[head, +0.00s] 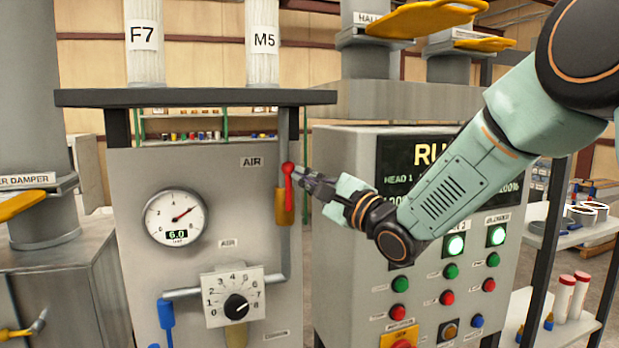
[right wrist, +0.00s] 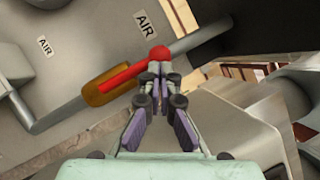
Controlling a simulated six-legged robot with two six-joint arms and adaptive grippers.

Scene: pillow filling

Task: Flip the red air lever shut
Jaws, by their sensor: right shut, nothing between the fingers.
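The red air lever (head: 288,186) is on a brass-yellow valve body (head: 284,215) in the grey pipe, right of the upper AIR label. It lies along the pipe with its round knob at the top. My right gripper (head: 299,178) comes in from the right with its fingertips close beside the knob. In the right wrist view the lever (right wrist: 127,74) runs from the valve body (right wrist: 96,93) up to the knob. There the shut, empty fingertips (right wrist: 155,72) are just below the knob. I cannot tell whether they touch it. My left gripper is not in view.
A round pressure gauge (head: 175,218) reads about 6.0. A numbered dial (head: 236,301) sits below the lever. A control panel (head: 440,240) with lit buttons stands at right behind my arm. A blue-handled valve (head: 167,318) is at lower left.

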